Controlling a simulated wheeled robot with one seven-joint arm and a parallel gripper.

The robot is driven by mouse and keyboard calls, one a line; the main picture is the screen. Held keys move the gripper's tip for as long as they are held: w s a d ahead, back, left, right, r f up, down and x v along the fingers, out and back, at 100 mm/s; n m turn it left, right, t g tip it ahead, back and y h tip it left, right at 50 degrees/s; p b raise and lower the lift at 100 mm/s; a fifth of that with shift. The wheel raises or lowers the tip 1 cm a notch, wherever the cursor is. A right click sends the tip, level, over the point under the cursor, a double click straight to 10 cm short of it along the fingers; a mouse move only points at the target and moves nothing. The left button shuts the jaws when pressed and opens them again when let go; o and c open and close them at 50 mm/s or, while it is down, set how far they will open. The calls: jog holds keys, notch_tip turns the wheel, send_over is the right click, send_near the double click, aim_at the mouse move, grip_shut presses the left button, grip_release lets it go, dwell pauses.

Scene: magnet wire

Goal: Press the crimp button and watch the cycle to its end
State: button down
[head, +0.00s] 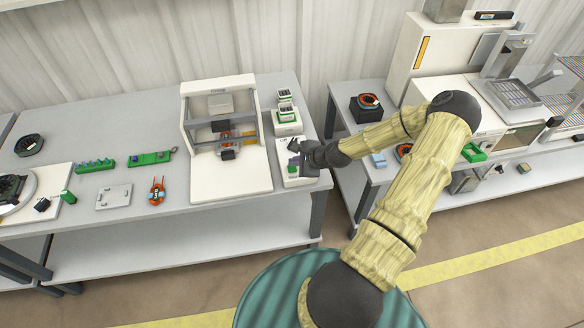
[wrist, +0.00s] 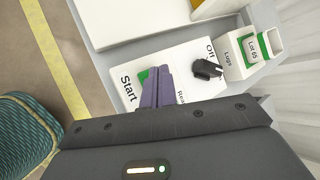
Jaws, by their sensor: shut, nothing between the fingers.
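My gripper (head: 297,148) is above the white control panel (head: 297,182) at the right end of the bench. In the wrist view my gripper (wrist: 157,72) is shut, with nothing between its purple fingers. A black rotary knob (wrist: 207,68) marked "Off" sits farther along the panel. The white crimp press (head: 218,88) stands just left of the panel, with orange and dark parts inside its open frame.
Lug boxes (head: 286,115) stand behind the panel; one reads "Lugs" in the wrist view. A second bench (head: 352,121) with equipment stands right, across a gap.

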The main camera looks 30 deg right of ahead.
aim_at(295, 170)
jog(key=shift+f, duration=0.1)
jog(key=shift+f, duration=0.3)
jog(key=shift+f+b, duration=0.3)
jog(key=shift+f, duration=0.15)
dwell(1.1)
jog(key=shift+r+p, duration=0.75)
jog(key=shift+r, duration=0.15)
jog(key=shift+r+p, duration=2.15)
jog(key=shift+r, duration=0.4)
jog(key=shift+a, duration=0.1)
